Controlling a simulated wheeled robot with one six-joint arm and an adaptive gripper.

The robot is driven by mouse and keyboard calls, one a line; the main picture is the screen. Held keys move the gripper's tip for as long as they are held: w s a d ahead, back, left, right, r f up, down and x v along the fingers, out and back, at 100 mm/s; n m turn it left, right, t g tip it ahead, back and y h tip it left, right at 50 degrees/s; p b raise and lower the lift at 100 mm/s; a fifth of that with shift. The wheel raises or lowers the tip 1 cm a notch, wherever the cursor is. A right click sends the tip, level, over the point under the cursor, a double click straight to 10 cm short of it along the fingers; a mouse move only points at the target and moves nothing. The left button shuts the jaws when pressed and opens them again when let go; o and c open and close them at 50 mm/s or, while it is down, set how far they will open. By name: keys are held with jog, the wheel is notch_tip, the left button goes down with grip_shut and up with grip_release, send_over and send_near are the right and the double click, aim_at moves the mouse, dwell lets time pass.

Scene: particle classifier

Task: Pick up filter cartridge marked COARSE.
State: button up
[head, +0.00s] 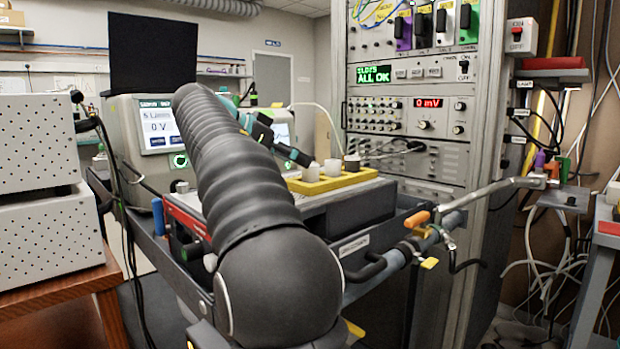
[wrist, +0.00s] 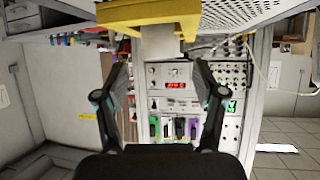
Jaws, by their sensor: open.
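A yellow tray (head: 333,182) on the bench holds small cup-like cartridges: two whitish ones, the left (head: 311,172) and the middle (head: 332,168), and a greyer one (head: 352,163) at the right. No COARSE marking is readable on any of them. My gripper (head: 292,154) is just left of and slightly above the left cartridge, partly hidden by my arm. In the upside-down wrist view, my gripper (wrist: 160,70) has its fingers wide apart with nothing between them. The yellow tray (wrist: 140,13) is at the top there, and a pale cartridge (wrist: 160,42) projects from it towards the finger gap.
An equipment rack (head: 410,110) stands close behind the tray. A metal pipe with an orange-handled valve (head: 418,219) runs along the bench's front right. An instrument with a screen (head: 158,125) stands at the left, and white perforated boxes (head: 45,190) are further left.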

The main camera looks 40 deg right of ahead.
aim_at(311, 175)
jog(key=x, duration=0.4)
jog(key=shift+s+a+f, duration=0.1)
jog(key=shift+s+f, duration=0.05)
jog(key=c, duration=1.2)
jog(key=shift+c, duration=0.2)
